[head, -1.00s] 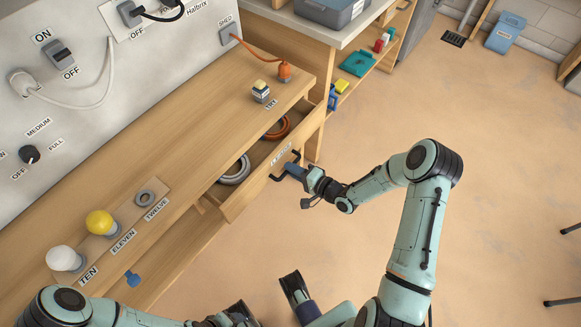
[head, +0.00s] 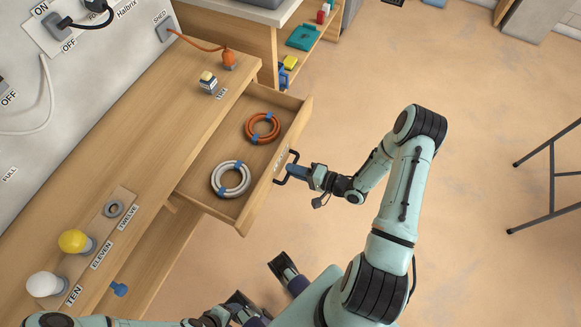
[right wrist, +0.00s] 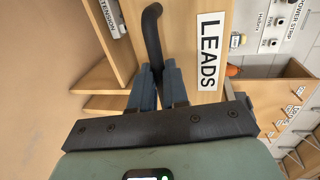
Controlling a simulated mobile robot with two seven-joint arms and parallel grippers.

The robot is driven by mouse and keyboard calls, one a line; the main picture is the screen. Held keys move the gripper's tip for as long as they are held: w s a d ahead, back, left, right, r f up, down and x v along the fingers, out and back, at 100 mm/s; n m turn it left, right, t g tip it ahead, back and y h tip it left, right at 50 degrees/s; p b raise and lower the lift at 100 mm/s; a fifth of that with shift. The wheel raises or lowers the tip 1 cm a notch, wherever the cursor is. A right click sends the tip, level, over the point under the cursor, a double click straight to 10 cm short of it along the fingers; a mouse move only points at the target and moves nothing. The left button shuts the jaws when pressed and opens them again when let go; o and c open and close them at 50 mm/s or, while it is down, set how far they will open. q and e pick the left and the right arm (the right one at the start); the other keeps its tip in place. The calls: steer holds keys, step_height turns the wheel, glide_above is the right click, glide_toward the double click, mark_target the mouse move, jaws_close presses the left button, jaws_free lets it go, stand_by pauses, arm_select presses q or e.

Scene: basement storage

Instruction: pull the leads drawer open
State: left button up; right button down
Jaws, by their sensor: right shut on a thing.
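The leads drawer (head: 248,215) stands well out from the wooden bench in the head view, its inside showing. An orange coil (head: 262,128) and a pale grey coil (head: 231,179), both with blue ties, lie in it. My right gripper (head: 291,171) is shut on the drawer's black handle (head: 280,182). In the right wrist view, its blue fingers (right wrist: 159,78) are around the dark bar handle (right wrist: 152,35), beside the LEADS label (right wrist: 209,50). My left arm (head: 200,321) runs along the bottom edge; its finger state is unclear.
The bench top (head: 150,140) holds a small block-shaped item (head: 208,82), an orange plug (head: 228,60), a yellow bulb (head: 75,241) and a white bulb (head: 45,284). A folding-leg stand (head: 552,180) is at the far right. The floor (head: 480,120) between is clear.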

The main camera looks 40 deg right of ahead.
steer(key=c, duration=1.1)
jaws_free()
steer(key=shift+c, duration=0.2)
steer(key=shift+s, duration=0.1)
steer(key=p+v, duration=0.1)
steer(key=v, duration=1.2)
